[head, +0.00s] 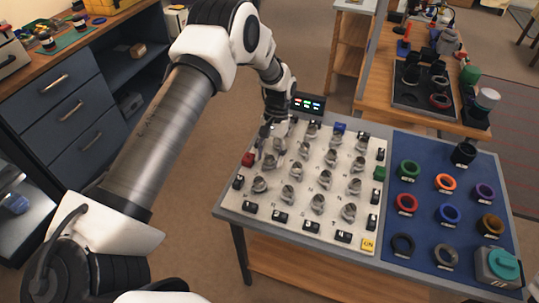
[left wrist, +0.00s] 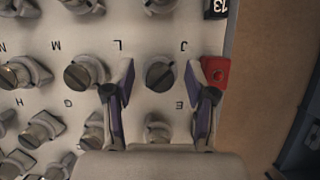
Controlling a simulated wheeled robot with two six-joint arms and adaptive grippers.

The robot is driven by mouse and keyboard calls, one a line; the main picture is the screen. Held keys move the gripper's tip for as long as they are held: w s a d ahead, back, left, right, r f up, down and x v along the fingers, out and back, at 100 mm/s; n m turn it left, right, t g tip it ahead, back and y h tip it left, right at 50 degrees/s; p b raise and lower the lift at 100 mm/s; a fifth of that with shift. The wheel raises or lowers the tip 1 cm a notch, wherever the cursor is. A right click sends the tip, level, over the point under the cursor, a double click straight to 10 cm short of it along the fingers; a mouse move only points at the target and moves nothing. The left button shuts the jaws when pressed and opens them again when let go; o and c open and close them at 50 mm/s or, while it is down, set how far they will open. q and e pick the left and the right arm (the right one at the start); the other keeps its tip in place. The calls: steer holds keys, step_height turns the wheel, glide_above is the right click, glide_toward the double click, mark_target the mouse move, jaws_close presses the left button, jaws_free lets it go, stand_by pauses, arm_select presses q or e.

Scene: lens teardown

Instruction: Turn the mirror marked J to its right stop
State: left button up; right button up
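The mirror marked J (left wrist: 160,72) is a round metal mount with a slotted dark face on the pale board (left wrist: 135,25). Its letter J is printed just above and right of it in the left wrist view. My left gripper (left wrist: 162,82) is open, with one finger on each side of this mirror and visible gaps. I cannot tell how far above the board the fingertips are. In the head view my left gripper (head: 267,142) is over the board's left part, by the red block (head: 248,159), and largely hides this mirror. My right gripper is not in view.
Other lettered mirrors stand close by, including the one marked L (left wrist: 85,74) and the one marked E (left wrist: 157,130). The red block (left wrist: 215,71) is close beside the right finger. Black numbered blocks line the board's edges. A blue mat (head: 425,232) with coloured rings lies to the right.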

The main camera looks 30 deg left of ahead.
arm_select(q)
steer(key=v, duration=1.2)
